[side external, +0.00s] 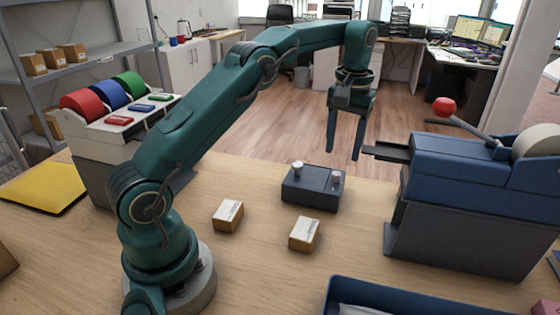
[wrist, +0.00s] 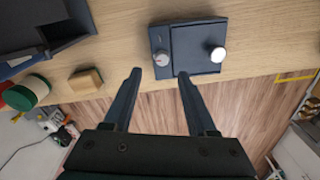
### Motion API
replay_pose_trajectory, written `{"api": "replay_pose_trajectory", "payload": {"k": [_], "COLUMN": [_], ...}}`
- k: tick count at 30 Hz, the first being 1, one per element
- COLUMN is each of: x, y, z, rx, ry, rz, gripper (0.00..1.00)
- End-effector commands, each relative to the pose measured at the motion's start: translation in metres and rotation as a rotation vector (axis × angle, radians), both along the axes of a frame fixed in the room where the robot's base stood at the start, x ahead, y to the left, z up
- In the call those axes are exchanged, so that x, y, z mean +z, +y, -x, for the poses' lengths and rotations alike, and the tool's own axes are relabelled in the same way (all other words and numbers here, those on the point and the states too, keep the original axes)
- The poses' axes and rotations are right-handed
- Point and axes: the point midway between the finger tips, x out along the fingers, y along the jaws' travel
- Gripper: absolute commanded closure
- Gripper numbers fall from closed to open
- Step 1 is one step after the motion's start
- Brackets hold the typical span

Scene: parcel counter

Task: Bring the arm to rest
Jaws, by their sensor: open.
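My gripper (side external: 345,150) is open and empty, raised above the counter with its fingers pointing down. In the side external view it is above and slightly behind a dark box with knobs (side external: 309,188). The wrist view shows both fingers apart (wrist: 158,75), with the dark box (wrist: 188,62) just beyond the tips. My arm reaches up and out from its base at the counter's front left.
Two small parcels (side external: 228,214) (side external: 303,233) lie on the wooden counter (side external: 265,265). A blue machine with a red-ball lever (side external: 460,170) stands right. Red, blue and green rolls (side external: 110,91) stand left. A yellow pad (side external: 42,187) lies far left. A blue tray (side external: 400,292) is at the front.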

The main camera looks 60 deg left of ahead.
Motion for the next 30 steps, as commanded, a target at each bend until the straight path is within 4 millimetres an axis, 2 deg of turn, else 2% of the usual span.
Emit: {"api": "replay_pose_trajectory", "payload": {"k": [4, 9, 15, 19, 23, 26, 30], "x": [0.043, 0.089, 0.121, 0.130, 0.130, 0.122, 0.102], "y": [-0.012, -0.032, -0.055, -0.067, -0.078, -0.085, -0.093], "z": [0.004, 0.030, 0.070, 0.100, 0.131, 0.156, 0.187], "rx": [-0.028, -0.080, -0.162, -0.221, -0.282, -0.332, -0.402], "ry": [-0.082, -0.162, -0.249, -0.305, -0.355, -0.392, -0.438], "rz": [-0.018, -0.030, -0.041, -0.049, -0.057, -0.062, -0.071], "gripper": [0.42, 0.42, 0.42, 0.42, 0.42, 0.42, 0.42]}}
